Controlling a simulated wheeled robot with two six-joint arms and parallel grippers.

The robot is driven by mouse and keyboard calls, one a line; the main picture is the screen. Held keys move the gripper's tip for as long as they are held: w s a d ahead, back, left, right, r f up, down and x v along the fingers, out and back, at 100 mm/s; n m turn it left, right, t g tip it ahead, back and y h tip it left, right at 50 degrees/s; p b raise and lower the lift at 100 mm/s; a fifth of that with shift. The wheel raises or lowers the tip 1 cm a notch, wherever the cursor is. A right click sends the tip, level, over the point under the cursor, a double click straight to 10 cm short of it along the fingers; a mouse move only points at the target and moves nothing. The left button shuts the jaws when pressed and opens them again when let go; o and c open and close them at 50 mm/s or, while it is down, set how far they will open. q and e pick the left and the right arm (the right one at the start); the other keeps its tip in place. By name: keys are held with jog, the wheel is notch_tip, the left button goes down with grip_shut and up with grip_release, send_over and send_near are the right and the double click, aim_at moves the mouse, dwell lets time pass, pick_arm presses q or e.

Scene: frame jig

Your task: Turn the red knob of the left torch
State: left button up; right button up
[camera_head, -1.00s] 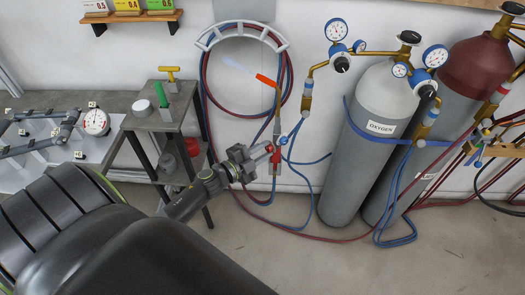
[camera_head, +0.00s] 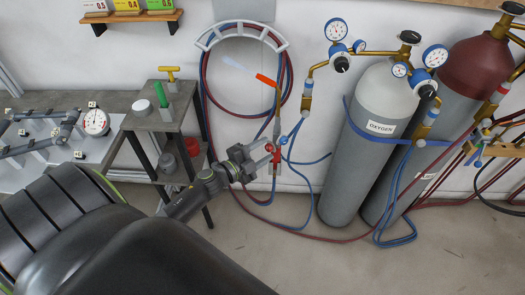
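The left torch (camera_head: 277,128) hangs upright by the wall, its orange tip (camera_head: 266,80) pointing up and left with a pale bluish flame (camera_head: 237,65) beyond it. Its red knob (camera_head: 269,147) is low on the left side of the handle, and a blue knob (camera_head: 284,140) is on the right. My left gripper (camera_head: 264,158) reaches in from the lower left. Its fingers are spread apart close to the red knob, with nothing held between them. Whether a finger touches the knob I cannot tell. My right gripper is not in view.
A grey oxygen cylinder (camera_head: 373,160) and a maroon-topped cylinder (camera_head: 480,75) stand to the right. Red and blue hoses (camera_head: 205,90) loop on a wall hanger behind the torch and trail on the floor. A small shelf stand (camera_head: 150,122) is at the left.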

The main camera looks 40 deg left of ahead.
pick_arm(q)
jog(key=shift+s, duration=0.1)
jog(key=shift+s+a+f, duration=0.1)
jog(key=shift+s+a, duration=0.05)
jog(key=shift+s, duration=0.15)
jog(key=b+v, duration=0.4)
jog(key=v, duration=1.2)
jog(key=shift+s+b, duration=0.3)
jog(key=shift+s, duration=0.05)
